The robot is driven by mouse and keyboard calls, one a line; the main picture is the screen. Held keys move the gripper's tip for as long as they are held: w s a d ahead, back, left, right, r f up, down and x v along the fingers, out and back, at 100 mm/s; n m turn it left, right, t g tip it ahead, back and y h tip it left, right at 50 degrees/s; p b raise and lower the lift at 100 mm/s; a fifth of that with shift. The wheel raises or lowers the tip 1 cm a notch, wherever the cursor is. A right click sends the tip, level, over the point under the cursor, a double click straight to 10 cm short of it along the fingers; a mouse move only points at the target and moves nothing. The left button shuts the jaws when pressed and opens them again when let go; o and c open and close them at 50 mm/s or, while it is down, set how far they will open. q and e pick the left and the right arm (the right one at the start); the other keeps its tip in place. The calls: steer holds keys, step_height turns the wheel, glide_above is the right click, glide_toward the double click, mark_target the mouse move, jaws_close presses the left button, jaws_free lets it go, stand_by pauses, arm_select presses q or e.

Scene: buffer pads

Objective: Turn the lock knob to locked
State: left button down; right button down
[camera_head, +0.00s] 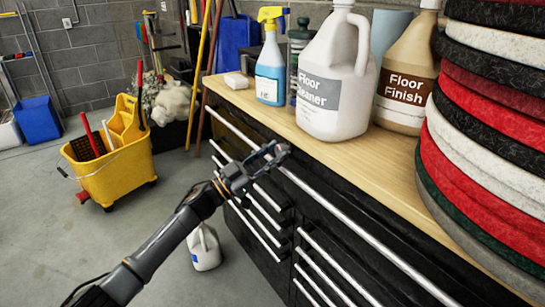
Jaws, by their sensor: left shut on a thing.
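My left gripper (272,155) reaches in from the lower left to the upper front of the black drawer cabinet (345,205), beside the long top rail. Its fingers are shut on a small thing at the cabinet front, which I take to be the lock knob. The fingers hide the knob, so its angle and any lock marks cannot be read. My right gripper is not in view.
On the wooden top (385,160) stand a spray bottle (270,75), a floor cleaner jug (335,80), a floor finish jug (408,75) and stacked pads (490,130). A white jug (205,250) and a yellow mop bucket (115,172) stand on the floor.

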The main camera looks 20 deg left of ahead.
arm_select(q)
steer(key=m+g+h, duration=0.1)
steer(key=m, duration=0.2)
steer(key=m+g+b, duration=0.1)
steer(key=m+g, duration=0.1)
steer(key=m, duration=0.1)
steer(key=shift+w+a+r+h, duration=0.1)
steer(key=shift+h, duration=0.3)
steer(key=m+g, duration=0.2)
steer(key=m, duration=0.3)
steer(key=shift+r, duration=0.1)
steer(key=m+g, duration=0.1)
steer(key=m, duration=0.3)
steer(key=shift+a+r, duration=0.1)
steer(key=shift+m+g+y, duration=0.4)
steer(key=shift+m+g, duration=0.1)
steer(key=shift+m, duration=0.3)
steer(key=shift+m+g+p, duration=0.3)
steer(key=shift+m+p, duration=0.1)
steer(key=shift+m, duration=0.6)
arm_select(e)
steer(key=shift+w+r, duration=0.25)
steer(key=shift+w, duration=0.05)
arm_select(q)
steer(key=shift+y, duration=0.3)
steer(key=c, duration=1)
jaws_free()
